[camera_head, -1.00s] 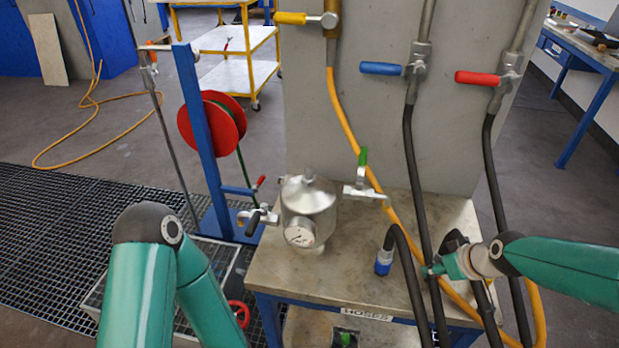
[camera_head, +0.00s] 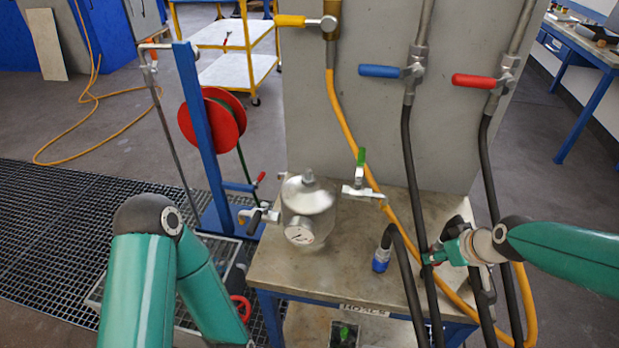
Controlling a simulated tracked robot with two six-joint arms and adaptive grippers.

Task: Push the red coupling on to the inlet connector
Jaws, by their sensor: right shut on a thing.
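The steel vessel (camera_head: 308,205) with a round dial gauge (camera_head: 300,233) stands on the bench. A green-handled valve (camera_head: 360,188) sticks out on its right and a black-handled valve (camera_head: 262,216) on its left. I cannot tell which is the inlet connector. My right gripper (camera_head: 431,257) is shut at the black hoses, to the right of and apart from the vessel. A small red part (camera_head: 437,246), likely the red coupling, shows at its fingers, mostly hidden by the gripper and hose. My left arm shows at lower left, but its gripper is out of view.
A blue-ended black hose (camera_head: 381,260) stands on the bench (camera_head: 335,275) between vessel and right gripper. A yellow hose (camera_head: 345,120) and black hoses hang from the panel (camera_head: 310,110), crowding the right side. A blue post with a red reel (camera_head: 222,120) stands left.

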